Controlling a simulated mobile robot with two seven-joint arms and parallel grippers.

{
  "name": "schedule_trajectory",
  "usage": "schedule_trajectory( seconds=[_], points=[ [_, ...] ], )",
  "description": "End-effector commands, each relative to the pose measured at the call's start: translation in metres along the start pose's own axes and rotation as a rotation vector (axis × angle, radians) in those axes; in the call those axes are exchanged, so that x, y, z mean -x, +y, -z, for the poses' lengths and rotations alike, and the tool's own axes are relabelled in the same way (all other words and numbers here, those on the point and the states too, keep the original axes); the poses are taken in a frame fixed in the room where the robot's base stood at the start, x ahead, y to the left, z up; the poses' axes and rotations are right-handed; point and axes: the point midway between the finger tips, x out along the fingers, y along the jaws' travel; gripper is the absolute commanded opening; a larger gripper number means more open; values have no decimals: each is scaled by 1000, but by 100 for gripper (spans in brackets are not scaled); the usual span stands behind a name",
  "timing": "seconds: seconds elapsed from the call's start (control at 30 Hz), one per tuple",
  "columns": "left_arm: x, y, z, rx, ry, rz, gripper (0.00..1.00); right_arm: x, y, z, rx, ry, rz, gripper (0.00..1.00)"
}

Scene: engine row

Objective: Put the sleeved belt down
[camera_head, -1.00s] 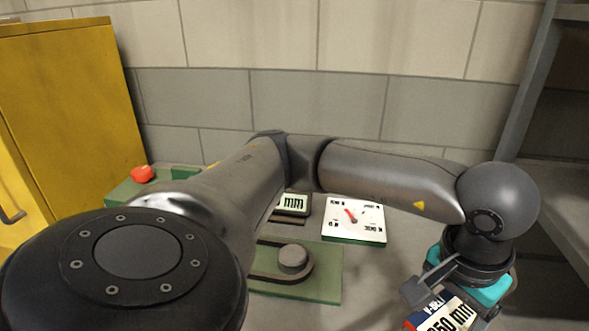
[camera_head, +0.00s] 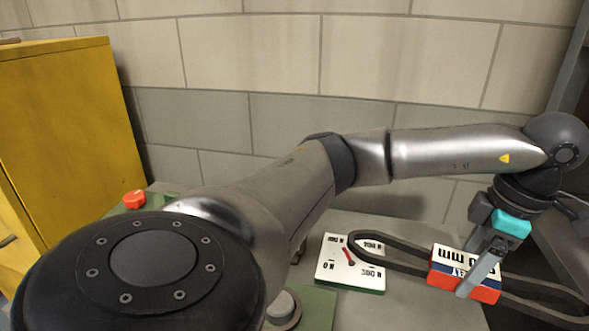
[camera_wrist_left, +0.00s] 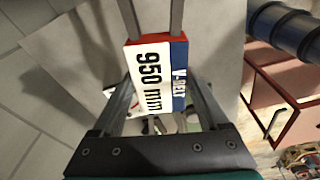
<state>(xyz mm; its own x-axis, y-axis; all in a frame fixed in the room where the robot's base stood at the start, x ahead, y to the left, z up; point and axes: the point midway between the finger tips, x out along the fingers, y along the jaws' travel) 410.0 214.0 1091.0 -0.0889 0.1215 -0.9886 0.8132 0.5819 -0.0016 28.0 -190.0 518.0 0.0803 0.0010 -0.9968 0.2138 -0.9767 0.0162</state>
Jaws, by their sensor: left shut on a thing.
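The sleeved belt is a dark loop (camera_head: 390,241) with a red, white and blue card sleeve (camera_head: 452,262) around its middle. The sleeve's print reads 950 mm and V-BELT in the left wrist view (camera_wrist_left: 150,80). My left gripper (camera_head: 474,280) is shut on the sleeve from above, and its two fingers stand on either side of it in the wrist view (camera_wrist_left: 160,100). The loop stretches left and right of the sleeve, and its right end reaches the picture edge. I cannot tell the gap between belt and bench. My right gripper is in no view.
A green board (camera_head: 318,306) is partly hidden by my arm. A red knob (camera_head: 134,199) and yellow cabinet (camera_head: 65,120) are at left.

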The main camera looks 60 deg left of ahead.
Motion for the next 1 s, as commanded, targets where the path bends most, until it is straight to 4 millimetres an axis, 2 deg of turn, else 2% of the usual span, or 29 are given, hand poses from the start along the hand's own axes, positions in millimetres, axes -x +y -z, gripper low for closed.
schedule_trajectory(
  seconds=[0.3, 0.6, 0.8, 1.0],
  points=[
    [22, 26, 12, 774, -3, 120, 9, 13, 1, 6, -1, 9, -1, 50],
    [38, 44, 24, 1437, -3, 221, 9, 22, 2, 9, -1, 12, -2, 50],
    [43, 50, 29, 1705, -3, 260, 9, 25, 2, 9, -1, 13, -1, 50],
    [45, 52, 31, 1794, -3, 272, 9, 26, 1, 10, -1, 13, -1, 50]
  ],
)
